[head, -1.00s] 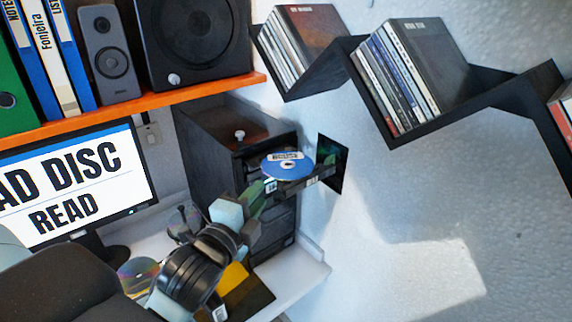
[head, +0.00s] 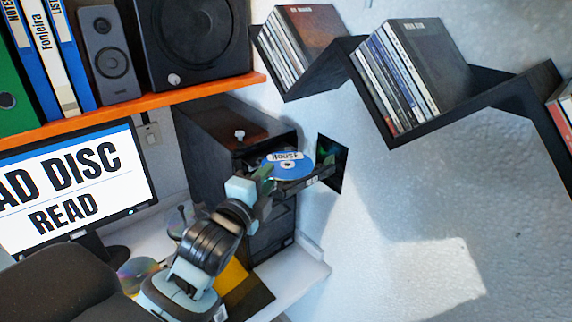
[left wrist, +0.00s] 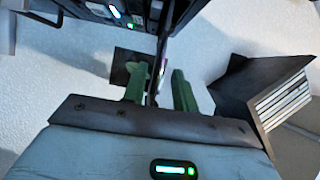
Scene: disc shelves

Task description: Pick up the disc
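The blue disc (head: 292,170) with a white "House" label lies at the open tray (head: 318,178) of the black drive tower in the head view. My left gripper (head: 266,188) is at the disc's left edge. In the left wrist view, the green fingers of my left gripper (left wrist: 159,88) stand apart. A thin edge, which looks like the disc seen edge-on (left wrist: 160,68), lies between them, nearer the left finger. I cannot see contact on both sides. My right gripper is in neither view.
A dark square (head: 333,163) is on the wall behind the tray. Zigzag shelves (head: 420,128) with cases hang above right. Another shiny disc (head: 135,272) lies lower left.

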